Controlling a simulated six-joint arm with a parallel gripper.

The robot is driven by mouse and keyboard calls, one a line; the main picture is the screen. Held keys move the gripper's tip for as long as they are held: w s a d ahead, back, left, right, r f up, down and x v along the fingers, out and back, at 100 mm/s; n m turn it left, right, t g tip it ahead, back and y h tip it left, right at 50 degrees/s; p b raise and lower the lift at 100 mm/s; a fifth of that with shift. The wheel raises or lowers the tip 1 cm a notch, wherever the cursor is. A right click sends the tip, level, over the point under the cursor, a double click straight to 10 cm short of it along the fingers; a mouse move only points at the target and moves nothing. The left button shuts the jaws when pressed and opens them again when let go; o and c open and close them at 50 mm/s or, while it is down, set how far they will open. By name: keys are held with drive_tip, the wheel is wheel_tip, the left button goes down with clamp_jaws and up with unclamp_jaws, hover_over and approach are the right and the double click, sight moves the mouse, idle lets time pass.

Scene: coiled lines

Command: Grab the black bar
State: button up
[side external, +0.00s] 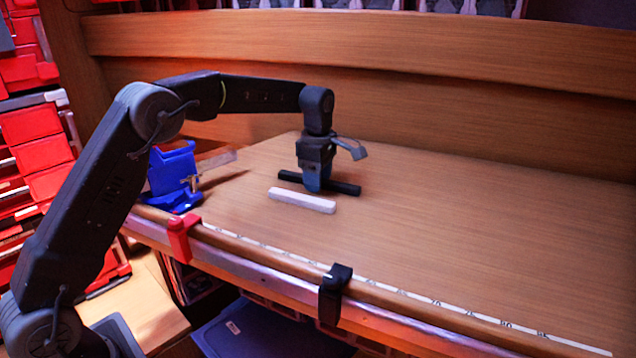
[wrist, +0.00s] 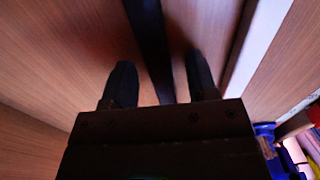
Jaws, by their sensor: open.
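The black bar (side external: 345,188) lies on the wooden table, behind a white bar, in the side external view. My gripper (side external: 318,188) points straight down at the middle of the black bar and hides part of it. In the wrist view the black bar (wrist: 150,45) runs between the two fingers of my gripper (wrist: 158,80), one finger on each side. The fingers are apart, with visible gaps to the bar. I cannot tell whether the fingertips touch the table.
The white bar (side external: 302,201) lies close in front of the black bar; it also shows in the wrist view (wrist: 257,45). A blue vise (side external: 174,177) stands at the left. Red (side external: 181,240) and black (side external: 333,292) clamps sit on the front edge. The table's right side is clear.

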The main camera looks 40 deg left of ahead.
clamp_jaws()
idle(0.3)
drive_tip(key=shift+r, duration=0.1)
